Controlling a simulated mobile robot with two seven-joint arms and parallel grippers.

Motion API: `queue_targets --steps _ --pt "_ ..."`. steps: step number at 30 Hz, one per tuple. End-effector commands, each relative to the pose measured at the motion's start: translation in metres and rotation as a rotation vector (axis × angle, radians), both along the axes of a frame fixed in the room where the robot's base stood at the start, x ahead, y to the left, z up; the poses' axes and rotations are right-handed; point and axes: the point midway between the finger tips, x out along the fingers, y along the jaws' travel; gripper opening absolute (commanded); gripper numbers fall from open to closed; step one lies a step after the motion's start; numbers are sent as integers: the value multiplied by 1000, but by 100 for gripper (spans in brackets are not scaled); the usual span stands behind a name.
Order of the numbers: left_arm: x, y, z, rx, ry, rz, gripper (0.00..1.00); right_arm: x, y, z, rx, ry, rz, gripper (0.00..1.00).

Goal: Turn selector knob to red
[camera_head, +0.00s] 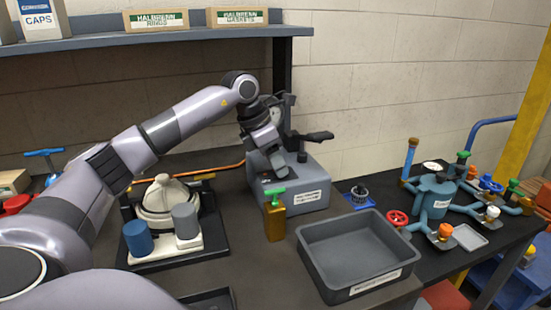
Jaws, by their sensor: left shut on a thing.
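My left arm reaches across from the left. My left gripper (277,163) points down at the left side of the grey box-shaped unit (318,172), which has a white label on its front. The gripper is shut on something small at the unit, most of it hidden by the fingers. I cannot make out the selector knob or any red mark there. A black lever (312,136) sticks out at the top of the unit, right of the gripper. My right gripper is not in view.
A brass block with a green handle (275,220) stands in front of the unit. An empty grey tray (322,262) is at front right. A blue valve assembly (435,195) stands farther right. A white domed housing (162,197) with cylinders is left. A shelf (150,36) hangs above.

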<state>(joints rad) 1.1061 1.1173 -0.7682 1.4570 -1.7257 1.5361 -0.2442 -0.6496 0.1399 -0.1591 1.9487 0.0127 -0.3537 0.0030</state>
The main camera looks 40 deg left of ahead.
Motion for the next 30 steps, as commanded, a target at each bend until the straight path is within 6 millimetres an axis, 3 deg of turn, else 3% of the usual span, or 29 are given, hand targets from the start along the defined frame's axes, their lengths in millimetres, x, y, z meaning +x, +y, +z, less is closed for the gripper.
queue_targets --steps 11,12,14,23,30 --pt "1 0 1 0 -6 -3 12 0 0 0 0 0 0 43" --pt "1 0 1 0 -6 -3 52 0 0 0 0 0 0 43" --pt "1 0 1 0 -5 -3 68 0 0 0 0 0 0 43" --pt "0 0 2 0 -2 -4 68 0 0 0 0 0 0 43" --pt "-10 6 31 0 -7 -3 68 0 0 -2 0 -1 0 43"
